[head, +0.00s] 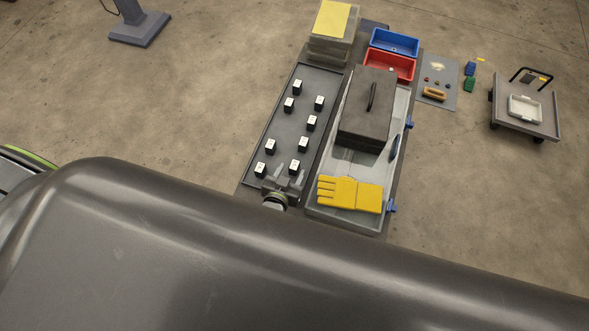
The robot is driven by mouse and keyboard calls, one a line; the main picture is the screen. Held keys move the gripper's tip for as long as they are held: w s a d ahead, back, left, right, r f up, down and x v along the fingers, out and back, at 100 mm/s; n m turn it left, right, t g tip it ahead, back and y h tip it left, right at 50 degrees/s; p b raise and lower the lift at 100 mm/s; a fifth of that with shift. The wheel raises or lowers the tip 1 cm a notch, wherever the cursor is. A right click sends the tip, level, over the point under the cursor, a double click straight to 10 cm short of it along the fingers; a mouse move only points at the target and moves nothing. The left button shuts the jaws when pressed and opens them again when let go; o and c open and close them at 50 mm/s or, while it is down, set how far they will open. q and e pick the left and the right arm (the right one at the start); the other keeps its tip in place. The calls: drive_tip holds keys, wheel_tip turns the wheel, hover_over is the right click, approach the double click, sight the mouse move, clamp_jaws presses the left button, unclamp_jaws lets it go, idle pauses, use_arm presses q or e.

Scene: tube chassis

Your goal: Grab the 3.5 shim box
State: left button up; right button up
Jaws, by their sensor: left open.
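Several small black boxes with white labels stand in two rows on a long dark tray (293,126). The labels are too small to read, so I cannot tell which one is the 3.5 shim box. My left gripper (287,177) is open at the near end of the tray. The nearest boxes are one just beyond its fingers (294,167) and one to its left (260,170). I cannot tell whether the fingers touch a box. Most of the arm behind the gripper is hidden. My right gripper is not in view.
Right of the tray, a grey case (368,103) and yellow gloves (350,194) lie on a clear-topped bin. Blue (394,42) and red (390,66) bins and a yellow-topped stack (332,20) stand at the far end. A cart (525,118) stands at right.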

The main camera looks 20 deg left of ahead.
use_arm(q)
drive_tip(key=shift+x, duration=1)
drive_tip(key=shift+s, duration=0.1)
drive_tip(key=shift+c, duration=0.4)
drive_tip(key=c, duration=1)
